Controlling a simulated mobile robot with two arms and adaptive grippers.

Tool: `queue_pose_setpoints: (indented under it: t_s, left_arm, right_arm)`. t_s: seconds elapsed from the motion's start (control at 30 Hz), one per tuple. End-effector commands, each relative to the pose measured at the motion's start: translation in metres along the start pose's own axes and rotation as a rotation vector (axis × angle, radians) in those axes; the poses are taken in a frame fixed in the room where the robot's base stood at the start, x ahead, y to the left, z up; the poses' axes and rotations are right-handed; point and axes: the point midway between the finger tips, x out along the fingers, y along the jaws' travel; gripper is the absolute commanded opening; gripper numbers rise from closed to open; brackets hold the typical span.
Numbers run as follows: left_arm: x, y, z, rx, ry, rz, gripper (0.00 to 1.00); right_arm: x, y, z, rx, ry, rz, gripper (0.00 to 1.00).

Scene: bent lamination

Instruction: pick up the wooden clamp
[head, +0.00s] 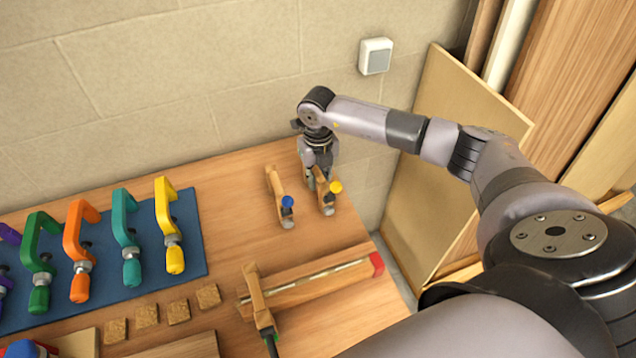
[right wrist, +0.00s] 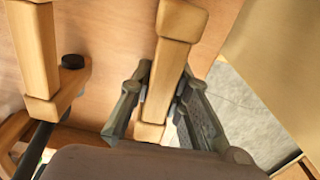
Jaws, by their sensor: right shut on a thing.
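My right gripper (head: 321,183) is at the far right of the bench, shut on the wooden clamp with the yellow knob (head: 335,187). In the right wrist view, the gripper's fingers (right wrist: 160,105) press on both sides of that clamp's wooden bar (right wrist: 168,65). The gripper hides part of the clamp in the head view, and I cannot tell whether the clamp touches the bench. A second wooden clamp with a blue knob (head: 275,185) stands just to the left, apart from the gripper; a wooden clamp also shows at the left of the right wrist view (right wrist: 38,50). My left gripper is out of view.
A blue mat (head: 200,240) holds several coloured C-clamps, the yellow one (head: 164,215) nearest. The wall is close behind; boards (head: 430,190) lean at the right.

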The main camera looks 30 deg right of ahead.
Motion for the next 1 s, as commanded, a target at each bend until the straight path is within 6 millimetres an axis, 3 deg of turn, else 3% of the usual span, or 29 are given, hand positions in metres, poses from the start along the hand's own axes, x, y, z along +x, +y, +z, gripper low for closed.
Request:
queue_pose_setpoints:
  t_s: [0.13,0.67,0.87,1.0]
  left_arm:
    - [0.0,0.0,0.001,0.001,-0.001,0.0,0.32]
    - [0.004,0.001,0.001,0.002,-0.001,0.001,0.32]
    - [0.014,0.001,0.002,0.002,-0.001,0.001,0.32]
    - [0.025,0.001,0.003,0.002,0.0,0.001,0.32]
  right_arm:
    - [0.0,0.0,0.0,0.0,0.0,0.0,0.0]
    - [-0.011,0.0,0.001,0.002,-0.003,0.002,0.0]
    - [-0.043,0.0,0.002,0.0,-0.007,0.003,0.0]
    - [-0.082,0.0,0.002,-0.001,-0.01,0.002,0.0]
